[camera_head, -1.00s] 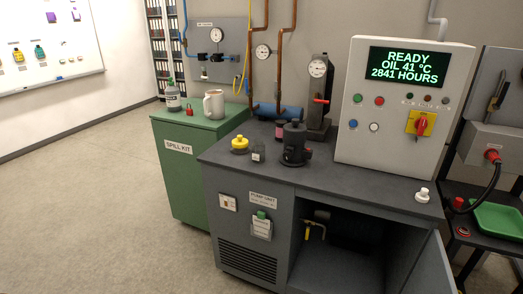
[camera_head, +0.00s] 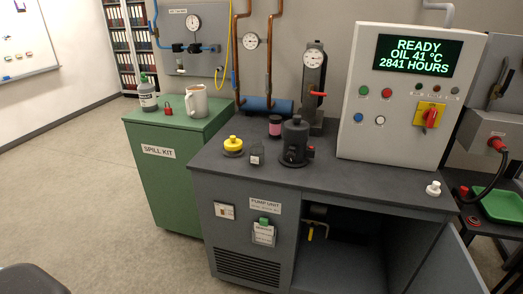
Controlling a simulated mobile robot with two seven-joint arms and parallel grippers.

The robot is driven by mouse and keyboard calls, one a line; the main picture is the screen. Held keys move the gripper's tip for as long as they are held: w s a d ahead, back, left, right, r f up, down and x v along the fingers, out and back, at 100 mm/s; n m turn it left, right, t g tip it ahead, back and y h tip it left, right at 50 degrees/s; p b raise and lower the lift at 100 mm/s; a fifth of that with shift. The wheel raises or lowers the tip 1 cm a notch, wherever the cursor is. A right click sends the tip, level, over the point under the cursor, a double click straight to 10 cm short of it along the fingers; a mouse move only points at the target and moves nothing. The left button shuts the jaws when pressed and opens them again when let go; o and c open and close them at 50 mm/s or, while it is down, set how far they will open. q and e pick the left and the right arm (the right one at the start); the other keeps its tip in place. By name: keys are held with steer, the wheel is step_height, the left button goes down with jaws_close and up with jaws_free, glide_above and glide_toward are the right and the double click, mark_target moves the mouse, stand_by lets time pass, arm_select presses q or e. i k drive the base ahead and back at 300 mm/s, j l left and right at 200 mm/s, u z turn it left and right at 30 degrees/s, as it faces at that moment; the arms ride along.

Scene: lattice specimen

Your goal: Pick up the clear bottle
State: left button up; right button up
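A small squarish see-through bottle (camera_head: 257,155) with a pale label stands upright on the dark top of the pump unit (camera_head: 330,176). It is between a yellow-topped item (camera_head: 233,146) and a black pump-like part (camera_head: 295,143). A larger grey bottle (camera_head: 148,95) with a white label and a greenish cap stands on the green spill kit cabinet (camera_head: 160,119). I cannot tell for sure which of the two is the clear bottle. Neither gripper is in view.
A pink-banded jar (camera_head: 275,126) is behind the small bottle. The control box (camera_head: 405,135) fills the right of the counter.

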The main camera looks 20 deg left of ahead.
mark_target(257, 149)
steer(key=i+j+z, duration=0.2)
steer(key=j+z, duration=0.15)
steer(key=j, duration=0.5)
steer(key=j+z, duration=0.4)
steer(key=j, duration=0.5)
